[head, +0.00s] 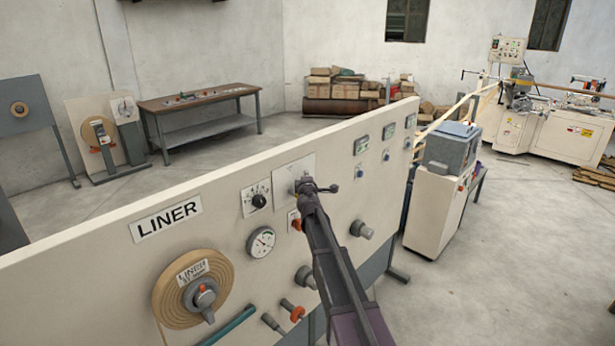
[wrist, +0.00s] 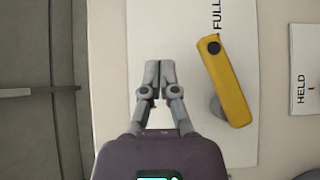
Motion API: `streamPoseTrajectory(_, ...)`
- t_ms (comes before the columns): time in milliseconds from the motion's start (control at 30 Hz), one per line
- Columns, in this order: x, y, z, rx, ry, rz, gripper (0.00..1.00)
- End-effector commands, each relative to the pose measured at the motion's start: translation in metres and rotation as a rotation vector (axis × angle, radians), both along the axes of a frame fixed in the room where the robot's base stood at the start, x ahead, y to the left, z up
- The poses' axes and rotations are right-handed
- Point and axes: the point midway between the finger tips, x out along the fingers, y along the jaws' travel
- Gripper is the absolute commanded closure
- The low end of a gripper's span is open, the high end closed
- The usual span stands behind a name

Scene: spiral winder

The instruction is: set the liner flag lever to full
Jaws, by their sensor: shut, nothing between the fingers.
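The liner flag lever (wrist: 228,85) is a yellow bar with a dark round knob at one end, on a pale plate (wrist: 180,20) in the wrist view. The knob end lies just below the word FULL (wrist: 216,15), and the bar slants down to the right. A grey round part shows behind its lower end. My gripper (wrist: 160,66) is shut and empty, to the left of the lever and apart from it.
The cream panel (head: 110,265) carries a LINER sign (head: 166,219), a liner roll (head: 165,297), a round gauge (head: 261,242), a black selector knob (head: 258,201) and an orange-red knob (head: 296,224). A HELD label (wrist: 302,70) is right of the lever. Grey floor shows past the panel's edge.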

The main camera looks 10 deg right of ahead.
Motion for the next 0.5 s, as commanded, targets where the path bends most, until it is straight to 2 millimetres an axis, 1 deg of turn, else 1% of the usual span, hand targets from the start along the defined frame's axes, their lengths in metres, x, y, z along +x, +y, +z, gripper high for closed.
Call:
streamPoseTrajectory(33,-0.001,0.002,0.009,0.0,0.0,0.0,1.0)
streamPoseTrajectory(200,-0.005,0.006,0.023,0.0,0.0,0.0,1.0)
streamPoseTrajectory(300,-0.018,0.004,0.032,0.0,0.0,0.0,1.0)
streamPoseTrajectory(500,-0.037,-0.001,0.048,0.0,0.0,0.001,1.0)
